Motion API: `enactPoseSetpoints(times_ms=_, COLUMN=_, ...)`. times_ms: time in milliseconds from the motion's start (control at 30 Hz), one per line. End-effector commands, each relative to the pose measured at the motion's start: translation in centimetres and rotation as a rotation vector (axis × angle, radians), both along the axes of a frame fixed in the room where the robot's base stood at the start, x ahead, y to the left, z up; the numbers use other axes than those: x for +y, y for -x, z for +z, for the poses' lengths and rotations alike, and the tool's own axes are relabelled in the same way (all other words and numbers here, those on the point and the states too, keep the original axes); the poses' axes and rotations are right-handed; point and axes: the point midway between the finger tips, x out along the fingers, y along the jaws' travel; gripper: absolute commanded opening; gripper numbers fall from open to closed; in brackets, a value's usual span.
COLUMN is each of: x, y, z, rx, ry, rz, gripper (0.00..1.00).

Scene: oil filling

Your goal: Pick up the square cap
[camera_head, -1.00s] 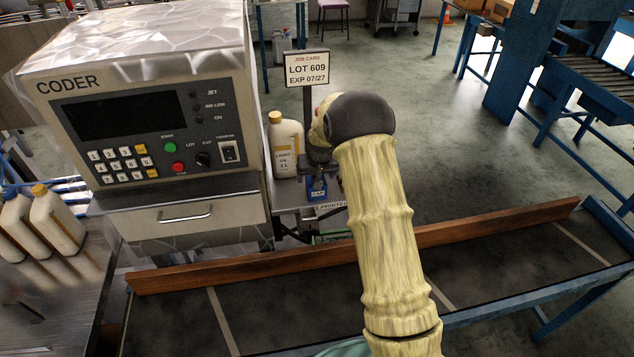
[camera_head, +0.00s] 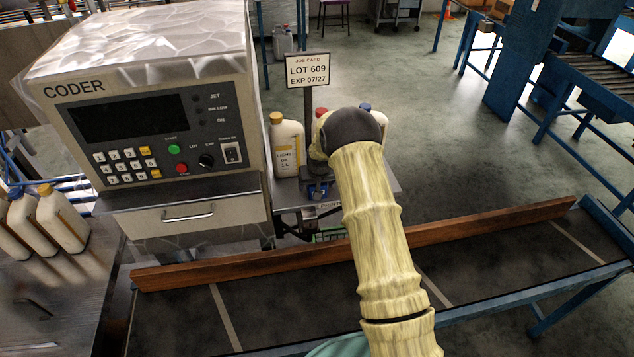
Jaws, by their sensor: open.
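My gripper (camera_head: 318,187) is small and dark at the end of my cream-coloured arm. It points down over the small table beside the coder, just right of the bottle with the yellow cap (camera_head: 287,146). It is open, and its fingers are low, around the spot of a small blue holder marked CAP. The gripper now mostly covers that holder. I cannot make out the square cap itself, nor whether the fingers touch anything.
The coder (camera_head: 160,190) stands close on the left. The job card (camera_head: 307,71) rises on a post behind my gripper. Bottles with red (camera_head: 320,112) and blue (camera_head: 365,107) caps stand behind my arm. A conveyor with a wooden rail (camera_head: 480,222) runs in front.

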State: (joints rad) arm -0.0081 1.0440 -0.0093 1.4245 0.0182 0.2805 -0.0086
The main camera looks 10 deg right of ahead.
Motion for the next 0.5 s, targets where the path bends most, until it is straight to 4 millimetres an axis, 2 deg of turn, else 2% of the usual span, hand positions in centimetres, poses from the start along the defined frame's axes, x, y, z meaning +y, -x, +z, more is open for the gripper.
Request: enactPoseSetpoints(times_ms=500, x=0.24, y=-0.01, z=-0.01, rx=0.0, ry=0.0, rz=0.003, gripper=0.79)
